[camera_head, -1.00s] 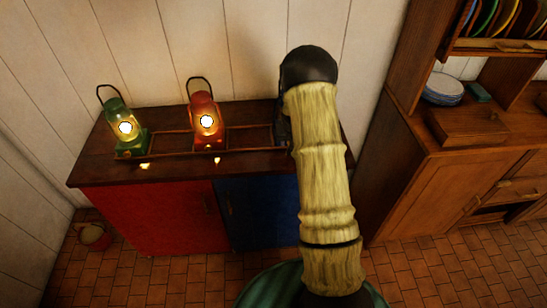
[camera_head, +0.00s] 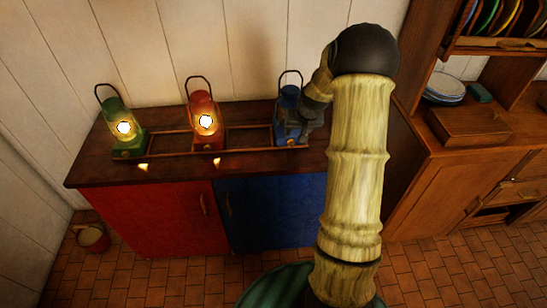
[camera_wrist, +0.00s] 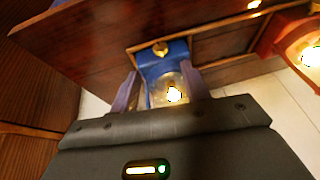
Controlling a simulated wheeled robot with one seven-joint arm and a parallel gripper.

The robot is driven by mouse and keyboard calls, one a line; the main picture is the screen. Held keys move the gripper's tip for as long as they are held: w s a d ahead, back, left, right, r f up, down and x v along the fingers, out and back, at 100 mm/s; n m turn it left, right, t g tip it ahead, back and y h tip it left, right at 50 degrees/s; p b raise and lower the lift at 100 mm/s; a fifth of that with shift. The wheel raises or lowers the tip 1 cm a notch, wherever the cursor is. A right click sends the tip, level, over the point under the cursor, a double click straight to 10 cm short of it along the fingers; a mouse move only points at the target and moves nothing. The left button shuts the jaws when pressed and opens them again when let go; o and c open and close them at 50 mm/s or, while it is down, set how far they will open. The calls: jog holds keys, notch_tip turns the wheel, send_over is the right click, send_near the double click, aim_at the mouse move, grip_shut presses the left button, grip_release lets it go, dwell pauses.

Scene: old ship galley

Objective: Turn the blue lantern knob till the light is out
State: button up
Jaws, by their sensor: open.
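The blue lantern (camera_head: 290,96) stands at the right end of the wooden rack on the cabinet top. My gripper (camera_head: 298,130) is in front of it and hides its glass in the head view. In the wrist view the blue lantern (camera_wrist: 157,66) lies between the two fingers of my open gripper (camera_wrist: 161,76), and its glass glows, so it is lit. Its brass knob (camera_wrist: 160,50) sits on the blue base just beyond the fingertips. I cannot tell whether the fingers touch the lantern.
A lit red lantern (camera_head: 204,112) and a lit green lantern (camera_head: 122,124) stand to the left in the same rack (camera_head: 165,150). A wooden dresser (camera_head: 440,180) with plates stands at the right. A small bucket (camera_head: 92,238) is on the tiled floor at the left.

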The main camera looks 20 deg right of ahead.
jog(key=v, duration=0.9)
jog(key=s+a+r+n+g+p, duration=0.1)
jog(key=s+a+r+n+p, duration=0.1)
jog(key=s+a, duration=1.2)
jog(key=shift+s+a+r+n+g+p, duration=0.3)
jog(key=shift+a+r+p, duration=0.45)
jog(key=shift+a+r, duration=0.05)
